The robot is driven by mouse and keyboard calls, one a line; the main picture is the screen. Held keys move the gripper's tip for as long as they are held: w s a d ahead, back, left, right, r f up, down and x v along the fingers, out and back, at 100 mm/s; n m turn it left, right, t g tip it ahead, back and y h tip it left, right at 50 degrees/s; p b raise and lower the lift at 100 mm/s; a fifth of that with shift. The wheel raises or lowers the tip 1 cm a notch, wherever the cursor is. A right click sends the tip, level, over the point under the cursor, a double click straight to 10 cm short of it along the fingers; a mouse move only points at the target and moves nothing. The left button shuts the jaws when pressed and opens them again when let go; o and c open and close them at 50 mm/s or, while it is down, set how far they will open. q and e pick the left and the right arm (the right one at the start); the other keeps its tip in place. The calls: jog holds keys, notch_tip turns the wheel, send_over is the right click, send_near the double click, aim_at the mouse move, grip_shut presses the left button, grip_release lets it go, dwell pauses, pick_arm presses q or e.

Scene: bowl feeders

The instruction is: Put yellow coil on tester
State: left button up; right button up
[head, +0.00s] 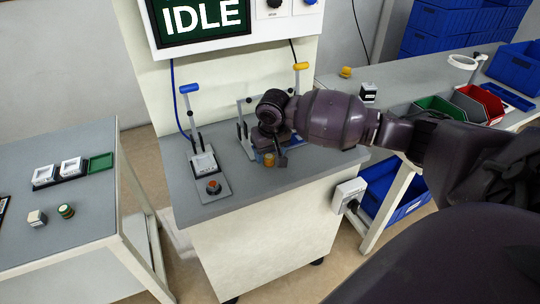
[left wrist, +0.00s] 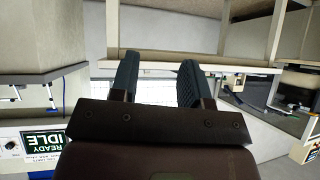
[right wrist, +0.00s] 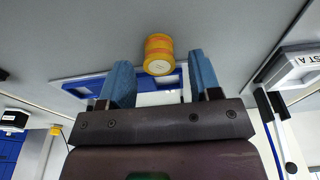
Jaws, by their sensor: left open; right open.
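The yellow coil (right wrist: 158,55) shows in the right wrist view between and just beyond the fingertips of my right gripper (right wrist: 160,80). In the head view the coil (head: 269,160) is at the bench's front, below my right gripper (head: 268,152), which is open. The yellow-handled tester (head: 300,67) is partly hidden behind this gripper. Its blue-edged plate (right wrist: 85,86) lies behind the coil in the right wrist view; whether they touch is unclear. My left gripper (left wrist: 157,75) is open and empty in the left wrist view, and out of the head view.
A blue-handled tester (head: 190,88) stands at the bench's left. An IDLE screen (head: 200,18) hangs above. The left table holds a tray with white blocks (head: 70,166) and a green coil (head: 66,210). Red (head: 480,103) and blue bins (head: 515,65) stand at right.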

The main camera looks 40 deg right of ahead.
notch_tip(320, 180, up, 10)
jog(key=s+p, duration=0.1)
jog(key=p, duration=0.1)
jog(key=shift+s+a+r+p, duration=0.15)
jog(key=shift+s+a+p, duration=0.05)
jog(key=shift+s+p, duration=0.15)
jog(key=shift+w, duration=0.1)
